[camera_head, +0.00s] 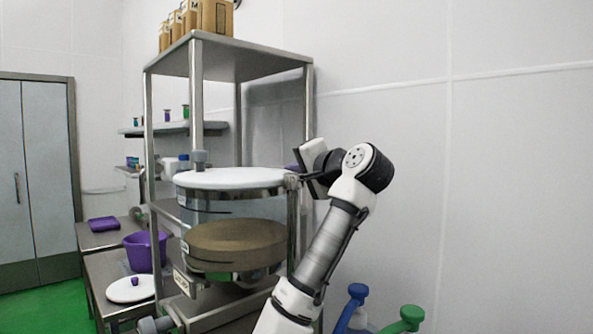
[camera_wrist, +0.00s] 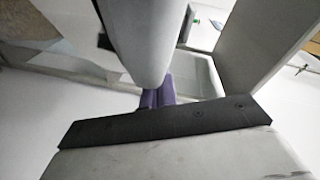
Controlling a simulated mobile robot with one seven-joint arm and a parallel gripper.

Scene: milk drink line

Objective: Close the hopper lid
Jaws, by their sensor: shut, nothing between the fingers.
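The hopper (camera_head: 235,210) is a clear round vessel in the steel frame, with a brown mass inside. Its white lid (camera_head: 230,179) lies flat across the top, with a grey knob (camera_head: 200,158) near its far left side. The lid looks level with the metal rim; I see no clear gap. My gripper (camera_head: 293,169) is at the right edge of the lid, mostly hidden behind my wrist.
Steel posts (camera_head: 196,100) and a top shelf (camera_head: 225,58) with cartons (camera_head: 215,17) surround the hopper. A purple bucket (camera_head: 145,251) and a white round lid (camera_head: 131,288) stand on the left table. Blue (camera_head: 354,305) and green handles (camera_head: 405,318) stand at lower right.

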